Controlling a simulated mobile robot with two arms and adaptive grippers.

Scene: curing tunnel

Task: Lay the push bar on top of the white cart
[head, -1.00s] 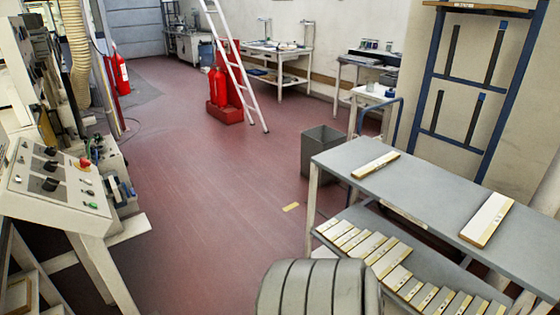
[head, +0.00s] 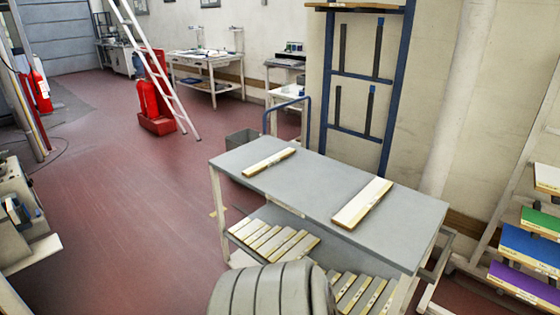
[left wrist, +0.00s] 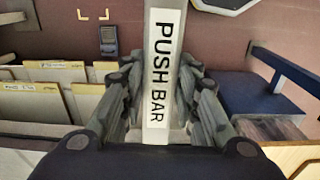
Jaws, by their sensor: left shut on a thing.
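The push bar (left wrist: 161,75) is a pale grey bar with a white label reading PUSH BAR. It stands upright in the left wrist picture, and its ends are not clearly visible. My left gripper (left wrist: 160,110) is shut on it, one finger on each side. A small white cart (head: 289,94), partly hidden, stands beyond the grey-topped table in the head view, with a blue tubular handle (head: 287,102) by it. Its top shows only small. Neither gripper shows in the head view.
The grey-topped table (head: 225,165) carries two wooden pieces, with several more on its lower shelf. A grey bin (head: 242,142) stands behind it. A ladder (head: 160,70) and red extinguishers (head: 147,97) stand farther back. Red floor (head: 120,190) is clear at left.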

